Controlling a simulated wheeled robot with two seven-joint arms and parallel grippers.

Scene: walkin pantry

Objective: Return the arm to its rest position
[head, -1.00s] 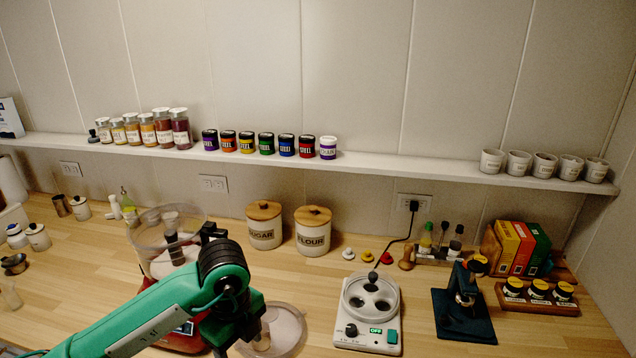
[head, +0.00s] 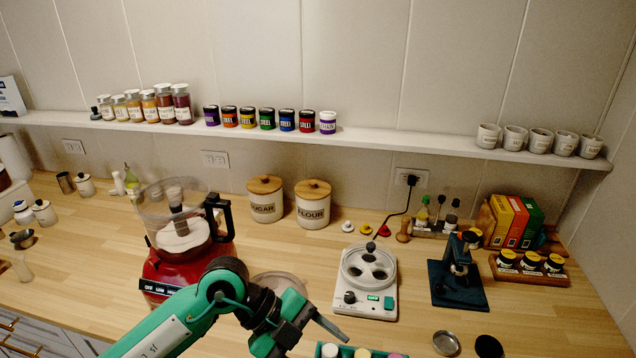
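My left arm is green and black and comes in from the bottom left. Its gripper (head: 318,328) is over the front part of the counter, left of the white round-topped device. One dark finger points right and down. The other finger is not clear, so I cannot tell the opening. I see no object held in it. My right gripper is not in view.
A red food processor (head: 185,262) with a clear bowl stands left of my gripper. A clear round lid (head: 278,281) lies behind it. The white device (head: 366,284) and a dark stand (head: 458,284) are to the right.

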